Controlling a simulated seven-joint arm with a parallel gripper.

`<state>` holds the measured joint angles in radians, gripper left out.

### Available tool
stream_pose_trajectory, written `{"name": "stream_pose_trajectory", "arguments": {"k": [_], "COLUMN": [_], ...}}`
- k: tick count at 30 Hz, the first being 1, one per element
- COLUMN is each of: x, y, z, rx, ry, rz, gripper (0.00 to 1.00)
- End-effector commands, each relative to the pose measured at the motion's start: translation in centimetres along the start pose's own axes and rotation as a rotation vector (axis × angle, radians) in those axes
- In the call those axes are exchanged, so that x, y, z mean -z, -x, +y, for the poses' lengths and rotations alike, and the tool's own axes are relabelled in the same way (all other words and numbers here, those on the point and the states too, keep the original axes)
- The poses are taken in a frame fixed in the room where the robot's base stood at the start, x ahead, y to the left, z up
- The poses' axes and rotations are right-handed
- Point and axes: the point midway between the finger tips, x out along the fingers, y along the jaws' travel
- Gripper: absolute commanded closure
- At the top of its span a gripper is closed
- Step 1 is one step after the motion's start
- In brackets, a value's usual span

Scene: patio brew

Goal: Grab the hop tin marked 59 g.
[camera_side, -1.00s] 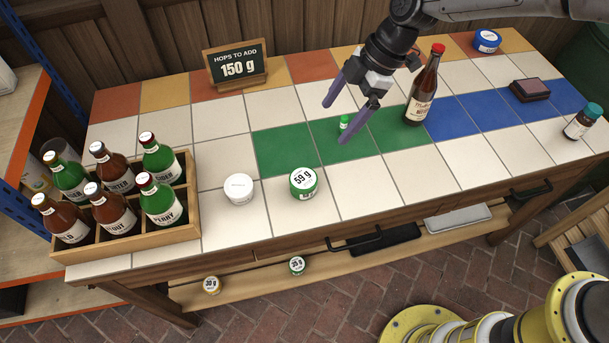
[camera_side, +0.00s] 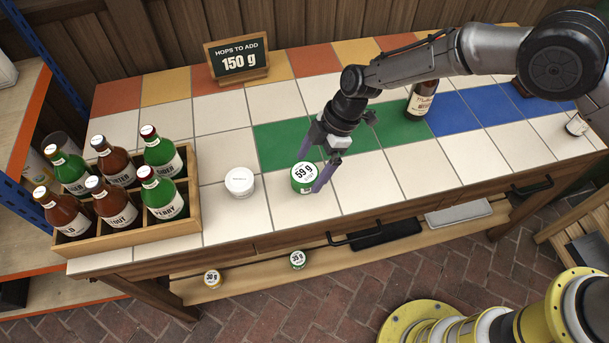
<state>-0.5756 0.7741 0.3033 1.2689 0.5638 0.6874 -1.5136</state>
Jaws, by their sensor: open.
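The hop tin marked 59 g (camera_side: 304,176) is a round green tin with a white lid label, standing on a white tile near the front of the tiled bench. My gripper (camera_side: 310,178) is open, with its purple fingers pointing down at the tin. One finger shows at the tin's upper edge and the other at its right side. I cannot tell whether the fingers touch the tin.
A white lidded tub (camera_side: 239,182) stands just left of the tin. A wooden crate of bottles (camera_side: 138,237) is farther left. A sign reading 150 g (camera_side: 238,60) stands behind. A brown bottle (camera_side: 420,101) is to the right. Tins marked 30 g (camera_side: 212,279) and 35 g (camera_side: 298,260) sit on the lower shelf.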

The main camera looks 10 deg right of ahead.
Motion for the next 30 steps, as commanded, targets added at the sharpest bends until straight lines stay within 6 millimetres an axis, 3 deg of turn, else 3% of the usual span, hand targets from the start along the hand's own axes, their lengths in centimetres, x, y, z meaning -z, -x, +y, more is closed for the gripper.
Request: {"name": "stream_pose_trajectory", "arguments": {"k": [6,16,30], "x": [0.2,0.2,0.2], "y": [-3.0,-3.7,-3.6], "z": [0.2,0.3,0.3], "rx": [0.001,-0.001,-0.001], "ry": [-0.001,-0.001,-0.001], "rz": [0.000,0.001,0.001], "gripper": [0.00,0.00,0.80]}}
